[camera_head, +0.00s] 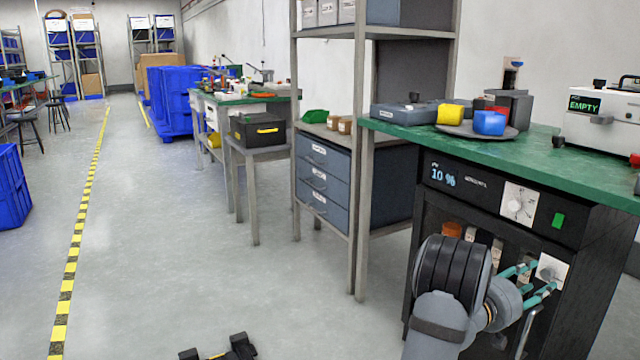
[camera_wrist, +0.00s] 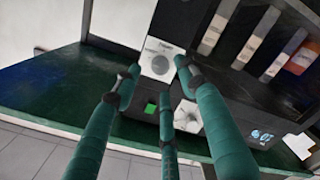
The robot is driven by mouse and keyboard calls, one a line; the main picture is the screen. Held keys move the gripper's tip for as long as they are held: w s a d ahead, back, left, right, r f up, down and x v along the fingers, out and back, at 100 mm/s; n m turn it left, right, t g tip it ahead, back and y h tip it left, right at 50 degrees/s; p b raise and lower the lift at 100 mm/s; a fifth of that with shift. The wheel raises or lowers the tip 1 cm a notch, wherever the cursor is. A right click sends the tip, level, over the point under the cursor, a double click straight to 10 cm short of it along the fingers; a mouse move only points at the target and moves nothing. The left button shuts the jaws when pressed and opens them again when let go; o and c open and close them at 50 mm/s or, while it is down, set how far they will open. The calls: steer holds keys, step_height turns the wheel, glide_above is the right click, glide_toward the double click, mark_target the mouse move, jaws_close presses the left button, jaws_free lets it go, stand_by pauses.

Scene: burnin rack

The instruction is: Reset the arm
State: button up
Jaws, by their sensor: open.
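My gripper (camera_head: 535,283) has teal fingers and is open and empty. In the head view it is at the front of a black burn-in rack (camera_head: 393,262), by a white switch plate (camera_head: 552,270). In the wrist view the spread fingers of my gripper (camera_wrist: 158,84) point at the rack, with this plate (camera_wrist: 157,58) beyond the tips. I cannot tell whether a finger touches it. Above it on the rack are a white dial plate (camera_head: 518,206), a green button (camera_head: 558,220) and a display (camera_head: 452,177) reading 10 %.
The green worktop (camera_head: 440,145) over the rack holds a plate with yellow, blue and red blocks, a grey case and a device (camera_head: 600,112) reading EMPTY. A shelf unit with drawers (camera_head: 323,172) stands left of the rack. The floor (camera_head: 190,230) further left is mostly free.

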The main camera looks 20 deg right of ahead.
mark_target(545, 275)
steer(key=d, duration=0.4)
steer(key=shift+w+f, duration=0.1)
steer(key=shift+w, duration=0.2)
steer(key=shift+w+d+f+m+b, duration=0.1)
steer(key=shift+d+f+m+b, duration=0.1)
steer(key=shift+d+m+b, duration=0.15)
steer(key=m+b, duration=0.1)
steer(key=m, duration=0.3)
steer(key=shift+a, duration=0.1)
steer(key=m+b, duration=0.1)
steer(key=m, duration=0.3)
steer(key=shift+r+m+t, duration=0.1)
steer(key=shift+m+t, duration=0.2)
steer(key=shift+m, duration=0.05)
steer(key=m, duration=0.4)
steer(key=shift+r+p, duration=0.1)
steer(key=shift+p, duration=0.2)
steer(key=m+p, duration=0.1)
steer(key=m, duration=0.3)
steer(key=shift+v, duration=1.4)
